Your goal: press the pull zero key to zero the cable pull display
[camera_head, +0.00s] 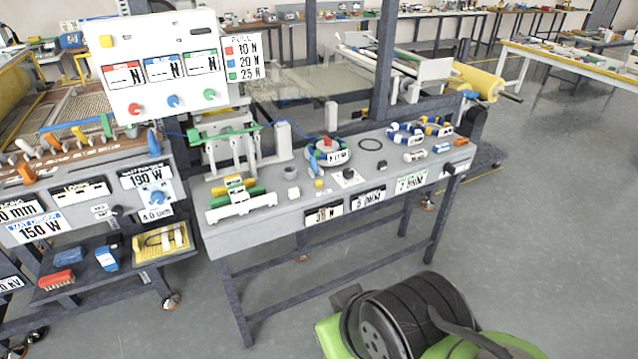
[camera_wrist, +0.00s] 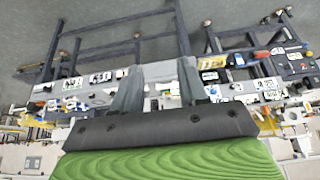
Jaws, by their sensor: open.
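The white cable pull display panel (camera_head: 170,110) stands upright at the upper left of the head view. It has three small screens, with red, blue and green borders, each showing dashes and "N". Below the screens are round red (camera_head: 134,109), blue (camera_head: 173,101) and green (camera_head: 209,94) keys. I cannot read which key is pull zero. My gripper (camera_wrist: 160,78) is open in the wrist view, with nothing between its fingers. In the head view my arm is at bottom centre, well apart from the panel.
A grey bench (camera_head: 250,233) with fixtures, rings and labels stands below and right of the panel. A white sign (camera_head: 243,58) lists 10, 20 and 25 N beside it. Another bench with labelled controls (camera_head: 85,190) is at left. The floor (camera_head: 540,220) at right is clear.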

